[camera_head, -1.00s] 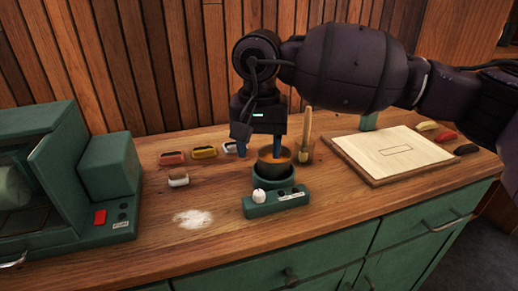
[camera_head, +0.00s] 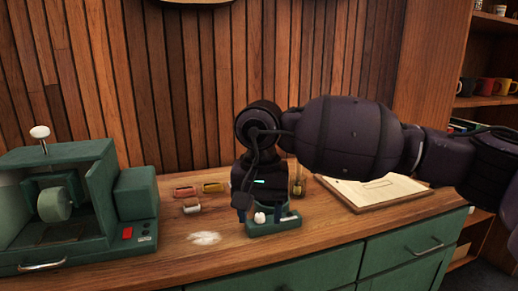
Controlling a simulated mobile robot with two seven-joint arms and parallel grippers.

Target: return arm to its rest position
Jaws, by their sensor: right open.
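My right arm comes in from the right side of the head view. Its dark gripper (camera_head: 262,211) points down with its two fingers apart and nothing seen between them but the warmer behind. The gripper stands in front of the small green warmer (camera_head: 273,229) with its white knob, and hides the pot seen there earlier. I cannot tell the exact gap between the fingertips and the warmer. My left gripper is not in view.
A green machine (camera_head: 75,208) stands at the left. White powder (camera_head: 204,238) lies on the wooden counter (camera_head: 185,262). Small coloured blocks and a brush (camera_head: 297,184) are behind. A board with a pale sheet (camera_head: 380,191) lies to the right. Shelves (camera_head: 490,70) stand far right.

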